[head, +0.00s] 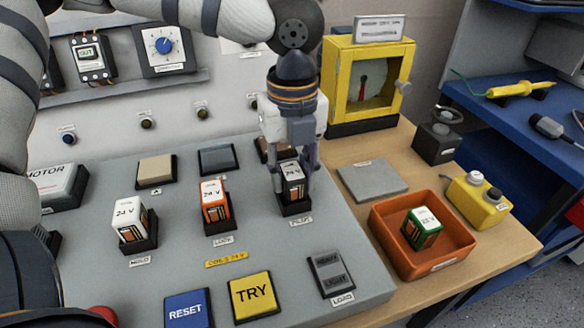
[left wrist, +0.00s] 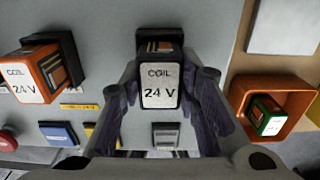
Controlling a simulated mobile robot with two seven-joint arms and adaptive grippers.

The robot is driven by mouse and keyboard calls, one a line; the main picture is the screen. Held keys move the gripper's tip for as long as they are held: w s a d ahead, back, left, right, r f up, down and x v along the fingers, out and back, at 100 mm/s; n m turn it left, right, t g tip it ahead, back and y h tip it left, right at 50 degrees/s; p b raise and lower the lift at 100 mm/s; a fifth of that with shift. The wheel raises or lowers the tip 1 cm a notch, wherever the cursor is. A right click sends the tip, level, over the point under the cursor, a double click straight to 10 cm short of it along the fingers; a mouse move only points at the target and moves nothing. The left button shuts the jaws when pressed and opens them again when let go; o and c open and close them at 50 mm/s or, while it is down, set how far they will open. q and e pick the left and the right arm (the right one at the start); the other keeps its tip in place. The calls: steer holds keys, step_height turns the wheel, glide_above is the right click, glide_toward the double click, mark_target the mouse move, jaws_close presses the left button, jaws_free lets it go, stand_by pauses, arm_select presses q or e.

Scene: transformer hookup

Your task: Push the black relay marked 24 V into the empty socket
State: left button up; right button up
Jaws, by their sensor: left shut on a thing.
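The black relay (head: 292,183) has a white top label reading 24 V. My left gripper (head: 293,176) is shut on it, with one finger on each side. The relay is upright at the black socket (head: 295,209) at the right of the row on the grey panel. Its lower end is at or inside the socket; I cannot tell how deep it sits. In the left wrist view the relay (left wrist: 160,92) faces me with COIL 24 V between the fingers, and the socket (left wrist: 157,36) shows behind it. My right gripper is not in view.
A white relay (head: 127,218) and an orange relay (head: 215,203) stand in sockets to the left. An orange tray (head: 459,236) holds a green relay (head: 423,229) on the right. TRY (head: 254,297) and RESET (head: 188,309) buttons are in front. A yellow meter box (head: 368,80) stands behind.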

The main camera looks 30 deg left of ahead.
arm_select(q)
steer(key=shift+f, duration=0.4)
steer(key=o, duration=1.2)
steer(key=shift+o, duration=0.2)
steer(key=shift+r, duration=0.1)
steer(key=shift+r, duration=2.45)
step_height(320, 180, up, 12)
